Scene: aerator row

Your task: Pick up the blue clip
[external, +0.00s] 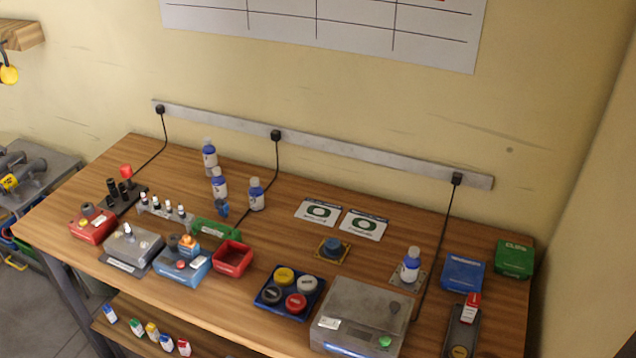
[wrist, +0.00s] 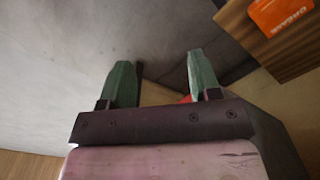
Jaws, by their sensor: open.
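My gripper (wrist: 160,62) shows in the wrist view with its two green fingers apart and nothing held between them. It does not show in the external view. No blue clip can be made out for sure in either view. A small blue piece (external: 222,209) stands by the bottles on the bench in the external view, but it is too small to tell whether it is the clip. A green box (external: 514,258) with a label that seems to read "CLIPS" stands at the bench's right end.
The wooden bench (external: 387,232) holds several bottles, a red tray (external: 232,259), a blue tray (external: 290,292) with round lids, a grey scale-like device (external: 362,312) and a blue box (external: 463,273). Cables hang from the wall rail. An orange item (wrist: 284,14) lies on wood in the wrist view.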

